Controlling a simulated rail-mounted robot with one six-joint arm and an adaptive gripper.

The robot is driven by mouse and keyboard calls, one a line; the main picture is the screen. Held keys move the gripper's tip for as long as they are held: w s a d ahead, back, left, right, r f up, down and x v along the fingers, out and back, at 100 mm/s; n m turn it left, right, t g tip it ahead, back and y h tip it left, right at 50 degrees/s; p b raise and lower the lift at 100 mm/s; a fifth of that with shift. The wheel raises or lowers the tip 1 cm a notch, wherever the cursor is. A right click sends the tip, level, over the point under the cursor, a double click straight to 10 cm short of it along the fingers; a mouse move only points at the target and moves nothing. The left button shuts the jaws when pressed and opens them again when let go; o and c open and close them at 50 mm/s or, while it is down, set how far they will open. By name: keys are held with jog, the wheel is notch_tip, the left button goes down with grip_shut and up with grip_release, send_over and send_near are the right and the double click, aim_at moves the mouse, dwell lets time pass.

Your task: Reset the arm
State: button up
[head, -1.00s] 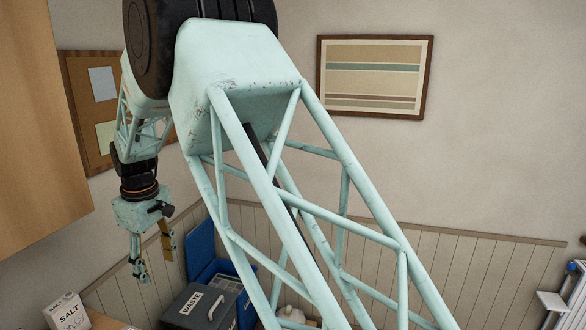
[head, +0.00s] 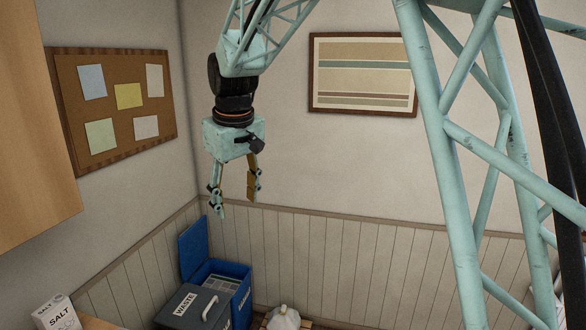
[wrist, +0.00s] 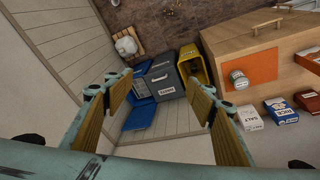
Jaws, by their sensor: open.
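My gripper (head: 234,204) hangs pointing down in the head view, high in the air in front of the room's back corner. Its two fingers are spread apart with nothing between them. In the wrist view my gripper (wrist: 160,102) shows its two wood-coloured finger pads wide apart. The floor and bins show far below between them. The gripper touches nothing in either view.
A grey waste bin (head: 190,308) and an open blue bin (head: 232,275) stand below. A yellow bin (wrist: 196,72) stands beside the counter (wrist: 250,40). A salt box (head: 58,314) stands lower left. A wooden cabinet (head: 35,130) juts in at left; a corkboard (head: 112,105) hangs behind.

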jog(key=s+d+r+m+t, duration=0.1)
jog(key=s+d+r+m, duration=0.2)
jog(key=d, duration=0.5)
jog(key=s+d+r+m+b, duration=0.1)
jog(key=s+d+r, duration=0.1)
jog(key=d+r, duration=0.45)
jog(key=s+d+r+m+t, duration=0.1)
jog(key=s+d+r+m, duration=0.15)
jog(key=d, duration=0.75)
jog(key=s+d+b, duration=0.1)
jog(key=s+d, duration=0.5)
jog(key=s, duration=0.4)
jog(key=s+d+f+b, duration=0.1)
jog(key=s+f, duration=0.3)
jog(key=s, duration=0.5)
jog(key=s+d+f+m+b, duration=0.1)
jog(key=s+f, duration=0.4)
jog(key=s, duration=0.5)
jog(key=s+d+f+m+b, duration=0.1)
jog(key=s+d+f, duration=0.1)
jog(key=s+f, duration=0.3)
jog(key=s, duration=0.4)
jog(key=shift+s+d+f+g+h+b, duration=0.15)
jog(key=shift+s+d+g+h+b, duration=0.1)
jog(key=shift+d+g+h+b, duration=0.15)
